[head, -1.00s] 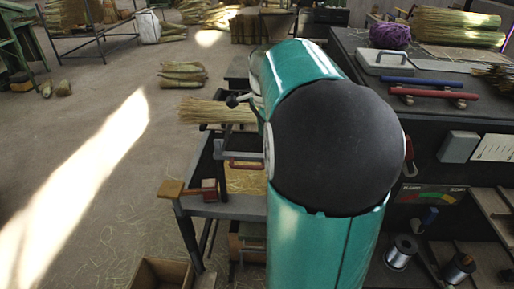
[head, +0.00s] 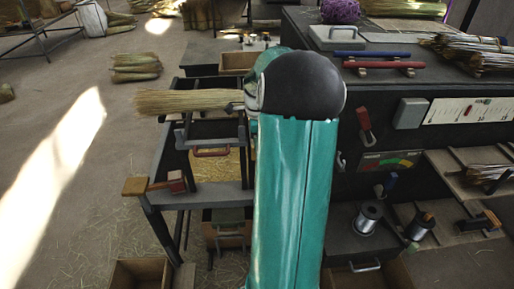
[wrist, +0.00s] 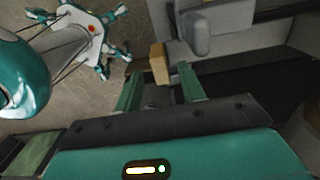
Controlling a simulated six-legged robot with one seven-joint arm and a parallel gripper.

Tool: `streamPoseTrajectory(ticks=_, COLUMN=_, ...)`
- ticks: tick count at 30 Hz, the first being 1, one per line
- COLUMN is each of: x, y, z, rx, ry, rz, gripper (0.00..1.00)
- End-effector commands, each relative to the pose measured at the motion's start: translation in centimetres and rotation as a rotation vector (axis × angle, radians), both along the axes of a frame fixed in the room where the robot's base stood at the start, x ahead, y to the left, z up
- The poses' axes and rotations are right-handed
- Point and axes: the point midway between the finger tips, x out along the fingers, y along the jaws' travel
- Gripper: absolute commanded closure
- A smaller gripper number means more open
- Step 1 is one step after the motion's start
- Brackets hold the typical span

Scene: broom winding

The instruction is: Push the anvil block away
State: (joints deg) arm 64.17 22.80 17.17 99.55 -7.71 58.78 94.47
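In the wrist view, my gripper (wrist: 158,78) has its two teal fingers well apart, with nothing held between them. A tan wooden block (wrist: 158,62) shows just beyond the gap between the fingertips; I cannot tell whether they touch it. A grey rounded block (wrist: 194,30) stands past the right finger. I cannot tell for sure which piece is the anvil block. A straw broom (head: 185,101) lies across the bench at the left of my arm.
The dark bench (head: 205,198) carries a wooden-ended red clamp (head: 150,185) at its front left corner. A counter with red and blue rods (head: 385,65) and wire spools (head: 367,217) stands right. Open floor lies left.

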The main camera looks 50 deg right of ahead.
Motion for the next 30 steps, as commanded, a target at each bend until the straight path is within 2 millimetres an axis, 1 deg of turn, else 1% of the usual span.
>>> streamPoseTrajectory(ticks=1, x=0.0, y=0.1, z=-1.0, rx=0.005, ry=0.002, rz=0.0, gripper=0.6)
streamPoseTrajectory(ticks=6, x=0.0, y=-0.1, z=-2.7, rx=0.002, ry=0.001, rz=-0.001, gripper=0.6)
streamPoseTrajectory(ticks=9, x=0.1, y=-0.1, z=-3.1, rx=0.001, ry=-0.001, rz=0.0, gripper=0.6)
streamPoseTrajectory(ticks=16, x=0.1, y=0.0, z=-3.2, rx=0.001, ry=-0.001, rz=0.001, gripper=0.6)
streamPoseTrajectory(ticks=17, x=0.1, y=0.0, z=-3.1, rx=0.0, ry=0.0, rz=0.001, gripper=0.64)
streamPoseTrajectory(ticks=18, x=0.1, y=-0.1, z=-3.1, rx=0.0, ry=0.0, rz=0.001, gripper=0.72)
streamPoseTrajectory(ticks=22, x=0.1, y=-0.1, z=-3.1, rx=0.0, ry=0.0, rz=0.0, gripper=0.97)
streamPoseTrajectory(ticks=23, x=0.0, y=-0.1, z=-3.1, rx=0.0, ry=0.0, rz=0.0, gripper=1.0)
streamPoseTrajectory(ticks=30, x=0.2, y=-0.3, z=-3.1, rx=0.001, ry=-0.001, rz=0.0, gripper=1.0)
